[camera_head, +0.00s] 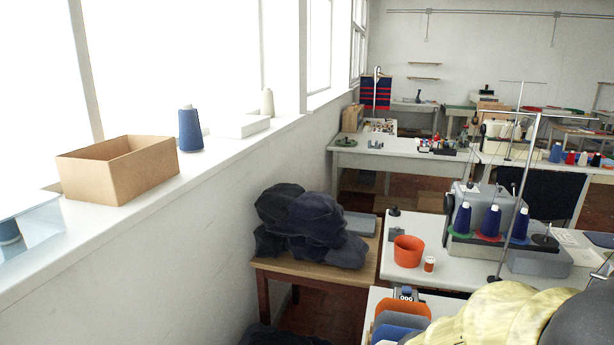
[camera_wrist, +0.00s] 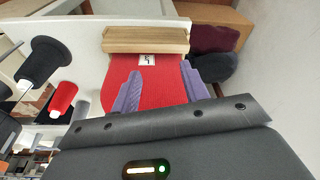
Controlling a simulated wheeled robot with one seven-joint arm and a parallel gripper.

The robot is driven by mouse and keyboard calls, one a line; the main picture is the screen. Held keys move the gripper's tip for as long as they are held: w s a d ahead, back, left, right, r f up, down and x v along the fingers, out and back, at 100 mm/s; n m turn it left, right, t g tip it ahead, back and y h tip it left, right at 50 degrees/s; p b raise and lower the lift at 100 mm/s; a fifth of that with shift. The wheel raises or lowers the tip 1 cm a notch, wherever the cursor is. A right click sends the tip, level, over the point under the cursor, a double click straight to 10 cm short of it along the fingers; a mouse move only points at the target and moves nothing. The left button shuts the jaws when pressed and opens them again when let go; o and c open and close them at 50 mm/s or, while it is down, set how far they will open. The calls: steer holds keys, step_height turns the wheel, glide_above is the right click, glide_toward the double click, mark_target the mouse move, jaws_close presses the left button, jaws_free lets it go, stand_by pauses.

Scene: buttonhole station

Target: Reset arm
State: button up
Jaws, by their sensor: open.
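My gripper (camera_wrist: 162,84) shows only in the wrist view. Its two purple ribbed fingers stand apart, with nothing held between them. Behind the fingers is a flat red piece (camera_wrist: 150,78) with a small white label marked with a dark figure (camera_wrist: 147,60). A wooden bar (camera_wrist: 146,40) lies along the red piece's far end. I cannot tell how far the fingertips are from the red piece.
In the head view, a windowsill holds a cardboard box (camera_head: 119,169) and a blue thread cone (camera_head: 190,130). Dark fabric (camera_head: 311,225) lies on a wooden table. An orange cup (camera_head: 408,251) stands on a white table. The wrist view shows a black spool (camera_wrist: 42,62) and red spool (camera_wrist: 62,99) at left.

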steer(key=w+p+v, duration=0.2)
steer(key=p+v, duration=0.9)
steer(key=v, duration=0.1)
steer(key=shift+w+a+r, duration=0.15)
steer(key=shift+w+r, duration=0.1)
